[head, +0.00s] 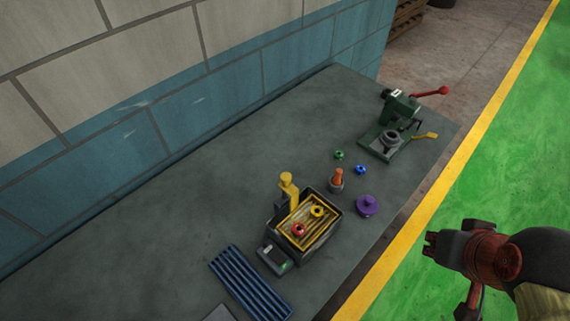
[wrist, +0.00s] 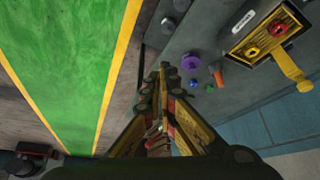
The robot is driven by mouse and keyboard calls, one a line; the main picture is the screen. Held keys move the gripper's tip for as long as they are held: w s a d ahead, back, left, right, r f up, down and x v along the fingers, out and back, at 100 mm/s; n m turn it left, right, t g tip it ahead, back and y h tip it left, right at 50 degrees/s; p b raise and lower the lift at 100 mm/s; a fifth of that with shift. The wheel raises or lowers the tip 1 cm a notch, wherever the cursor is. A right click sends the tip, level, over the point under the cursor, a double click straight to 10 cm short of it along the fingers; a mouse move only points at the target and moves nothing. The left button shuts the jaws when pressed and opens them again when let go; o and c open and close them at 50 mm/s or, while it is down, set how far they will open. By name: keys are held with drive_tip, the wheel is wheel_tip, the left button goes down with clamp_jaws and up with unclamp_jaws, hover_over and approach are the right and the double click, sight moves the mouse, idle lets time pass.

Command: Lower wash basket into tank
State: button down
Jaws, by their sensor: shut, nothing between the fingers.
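The yellow wash basket (head: 293,243) sits in the mouth of the dark tank (head: 274,212) on the bench, with a yellow upright handle (head: 287,184) at its back left. A red ring-like part (head: 299,230) and a yellow one (head: 318,211) lie in the basket. The wrist view also shows the basket (wrist: 236,52) and its handle (wrist: 291,70) at the upper right. How deep the basket sits is hard to tell. My gripper (head: 429,243) is shut and empty, right of the bench over the green floor. Its fingers (wrist: 163,68) point toward the bench, apart from the basket.
A control box (head: 274,259) stands before the tank, near a blue slatted rack (head: 249,283). A purple knobbed part (head: 366,205), an orange-topped part (head: 337,180), and green (head: 339,155) and blue (head: 360,169) rings lie right. A green machine (head: 393,130) with a red lever stands farther back.

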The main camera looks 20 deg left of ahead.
drive_tip(key=w+a+r+n+g+p, duration=0.2)
drive_tip(key=w+a+r+n+p, duration=0.4)
drive_tip(key=p, duration=0.5)
drive_tip(key=w+a+r+n+g+p, duration=0.1)
drive_tip(key=w+a+r+n+p, duration=0.3)
drive_tip(key=w+a+p, duration=0.45)
drive_tip(key=n+g+h+p, duration=0.15)
drive_tip(key=n+p, duration=0.95)
drive_tip(key=p, duration=1.2)
approach(284, 176)
drive_tip(key=shift+w+d+f+g, duration=0.1)
drive_tip(key=shift+w+d+g, duration=0.05)
drive_tip(key=shift+w+g, duration=0.3)
drive_tip(key=shift+f+b, duration=0.2)
drive_tip(key=shift+b, duration=0.1)
drive_tip(key=shift+d+f+b, duration=0.2)
drive_tip(key=shift+f+b, duration=0.75)
drive_tip(key=shift+f, duration=0.7)
drive_tip(key=shift+d+f+b, duration=0.15)
drive_tip(key=shift+f+b, duration=0.8)
drive_tip(key=shift+f, duration=0.7)
